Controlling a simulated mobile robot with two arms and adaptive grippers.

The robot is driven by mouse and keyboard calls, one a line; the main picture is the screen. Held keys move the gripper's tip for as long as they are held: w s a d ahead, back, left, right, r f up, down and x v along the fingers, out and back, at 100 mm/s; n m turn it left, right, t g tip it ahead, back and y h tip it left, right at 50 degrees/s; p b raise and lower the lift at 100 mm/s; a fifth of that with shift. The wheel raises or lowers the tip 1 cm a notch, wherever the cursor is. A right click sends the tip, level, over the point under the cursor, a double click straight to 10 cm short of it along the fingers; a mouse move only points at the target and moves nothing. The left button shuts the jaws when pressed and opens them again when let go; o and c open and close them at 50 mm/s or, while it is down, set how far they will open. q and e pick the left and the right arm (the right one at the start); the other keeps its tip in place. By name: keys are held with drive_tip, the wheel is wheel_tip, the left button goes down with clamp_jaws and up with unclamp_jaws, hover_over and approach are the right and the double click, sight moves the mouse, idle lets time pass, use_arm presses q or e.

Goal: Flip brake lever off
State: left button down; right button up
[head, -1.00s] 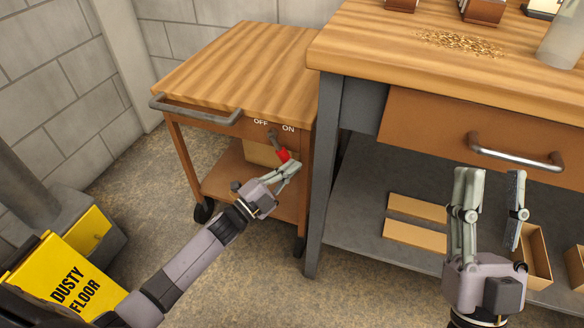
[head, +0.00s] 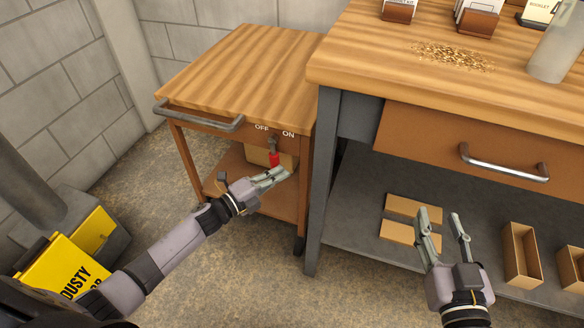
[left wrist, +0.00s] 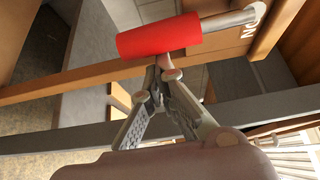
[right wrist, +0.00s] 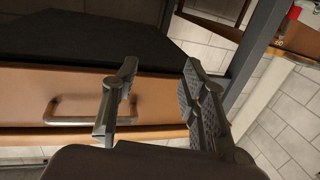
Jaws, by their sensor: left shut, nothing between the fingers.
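The brake lever has a grey metal arm and a red grip (head: 274,159), and is mounted on the end of the wooden-topped cart (head: 235,70) under the OFF and ON labels. It hangs almost straight down, between the two labels. My left gripper (head: 289,172) is shut and empty just below and right of the red grip. In the left wrist view the red grip (left wrist: 160,37) lies just beyond the closed fingertips (left wrist: 163,72); I cannot tell whether they touch. My right gripper (head: 440,212) is open and empty in front of the workbench; its spread fingers (right wrist: 160,85) show in the right wrist view.
The workbench (head: 350,78) stands right of the cart, with a drawer handle (head: 505,165) and a lower shelf holding cardboard pieces (head: 413,207) and open boxes (head: 522,255). A yellow floor sign (head: 60,270) is at lower left. The cart's handle bar (head: 200,118) juts forward.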

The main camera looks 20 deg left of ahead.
drive_tip(key=s+d+f+g+h+p, duration=0.25)
drive_tip(key=s+f+g, duration=0.4)
drive_tip(key=f, duration=0.35)
use_arm(q)
drive_tip(key=shift+w+a+m+g+y+p, duration=0.1)
drive_tip(key=shift+a+m+g+y+p, duration=0.55)
drive_tip(key=shift+a+m, duration=0.65)
drive_tip(key=shift+a+m+g+y+p, duration=0.35)
drive_tip(key=shift+a+m+y+p, duration=0.4)
drive_tip(key=shift+a+m+p, duration=0.4)
use_arm(e)
drive_tip(key=s+d+f+g, duration=0.2)
drive_tip(key=s+g, duration=0.1)
drive_tip(key=s, duration=0.2)
drive_tip(key=s+d+f+g+h, duration=0.1)
drive_tip(key=s+d+f+g, duration=0.1)
drive_tip(key=s+g, duration=0.2)
drive_tip(key=shift+s+m, duration=0.3)
drive_tip(key=shift+s, duration=0.4)
use_arm(q)
drive_tip(key=shift+a, duration=0.15)
use_arm(e)
drive_tip(key=shift+d+r, duration=0.1)
use_arm(q)
drive_tip(key=shift+f, duration=0.1)
